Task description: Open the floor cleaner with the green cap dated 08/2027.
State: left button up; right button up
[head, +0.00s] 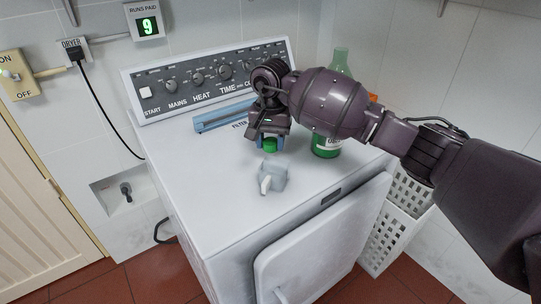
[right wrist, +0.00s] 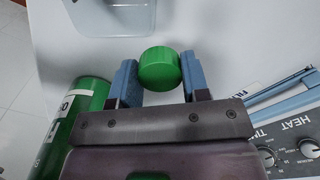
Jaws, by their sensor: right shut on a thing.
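My right gripper (head: 270,143) is shut on a green cap (head: 269,145), low over the dryer top. In the right wrist view the cap (right wrist: 159,68) sits between the two blue fingers (right wrist: 158,80), with no bottle visible attached to it. A green bottle (head: 326,147) with a white label stands on the dryer, right of the gripper and partly behind my arm. A pale green upper part (head: 342,62), showing no cap, rises above the arm. The bottle also shows in the right wrist view (right wrist: 78,125); its date is not readable. My left gripper is out of view.
A pale translucent cup (head: 272,175) stands on the dryer (head: 215,195) in front of the gripper. A blue filter (head: 222,117) lies behind, near the control panel. A bit of orange (head: 373,97) shows behind my arm. The front left top is clear.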

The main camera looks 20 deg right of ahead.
jog(key=shift+f, duration=2.35)
jog(key=shift+f, duration=0.15)
jog(key=shift+f, duration=0.1)
jog(key=o, duration=1)
